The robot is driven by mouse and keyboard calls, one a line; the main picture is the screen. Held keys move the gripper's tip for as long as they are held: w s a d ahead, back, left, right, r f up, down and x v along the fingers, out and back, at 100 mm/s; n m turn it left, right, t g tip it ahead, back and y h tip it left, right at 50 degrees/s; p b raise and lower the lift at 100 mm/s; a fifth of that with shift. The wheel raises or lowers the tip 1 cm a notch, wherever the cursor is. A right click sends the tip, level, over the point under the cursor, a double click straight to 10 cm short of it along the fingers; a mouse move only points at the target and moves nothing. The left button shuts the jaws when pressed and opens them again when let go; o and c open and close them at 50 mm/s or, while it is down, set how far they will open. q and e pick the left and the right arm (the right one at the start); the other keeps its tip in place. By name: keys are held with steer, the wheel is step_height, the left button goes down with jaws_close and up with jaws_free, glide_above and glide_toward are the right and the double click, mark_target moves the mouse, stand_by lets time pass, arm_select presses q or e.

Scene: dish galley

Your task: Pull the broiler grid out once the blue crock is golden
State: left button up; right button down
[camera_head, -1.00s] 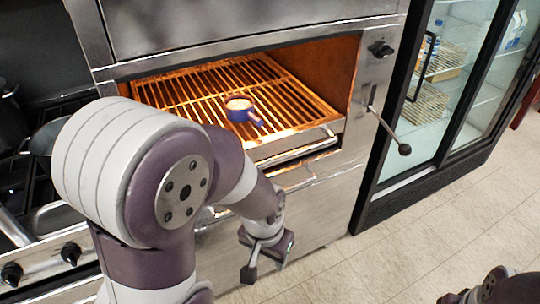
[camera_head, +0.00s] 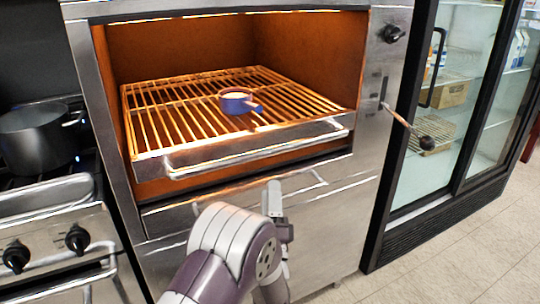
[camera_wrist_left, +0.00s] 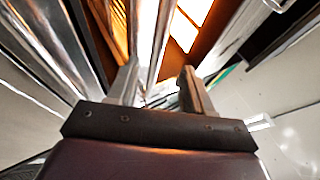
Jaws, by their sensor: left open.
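The blue crock (camera_head: 236,104) stands upright on the broiler grid (camera_head: 165,122), right of its middle, with its short handle towards the right. Its top looks pale tan; it is too small to judge the browning surely. The grid lies inside the lit broiler, with a silver front bar handle (camera_head: 250,155) along its front edge. My left gripper (camera_head: 275,192) is just below and in front of that handle. In the left wrist view the left gripper (camera_wrist_left: 158,92) has its jaws apart, with bright metal bars beyond them; contact cannot be told. My right gripper is out of view.
A lever with a dark knob (camera_head: 427,142) sticks out from the broiler's right side. A dark pot (camera_head: 35,138) sits on the stove at left. A glass-door fridge (camera_head: 440,110) stands at right. The tiled floor (camera_head: 420,270) is clear.

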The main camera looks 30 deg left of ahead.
mark_target(270, 152)
arm_select(q)
steer(key=x, duration=1.1)
steer(key=shift+w+a+r, duration=0.15)
steer(key=shift+w, duration=0.2)
jaws_close()
